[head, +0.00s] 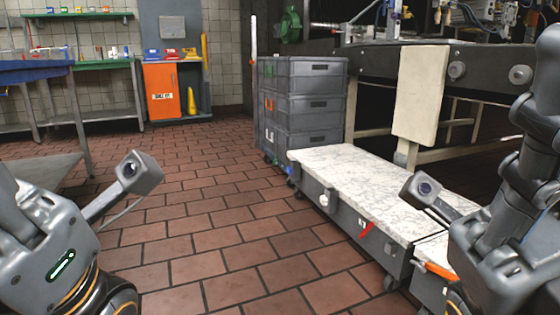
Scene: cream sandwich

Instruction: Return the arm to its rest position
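My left arm (48,245) comes in at the lower left, with a small camera-like block (137,172) on a stalk beside it. My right arm (515,225) comes in at the right, with a similar block (423,189) in front of the marble-topped unit. Both arms run out through the bottom edge of the picture. No fingers of either gripper show, so I cannot see whether they hold anything.
A low marble-topped unit (345,170) on wheels stands at the right, with stacked grey crates (305,105) behind it. Machinery (455,70) is at the back right. Metal tables (40,75) stand at the left. An orange cabinet (162,92) is at the back. The tiled floor (215,215) between is clear.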

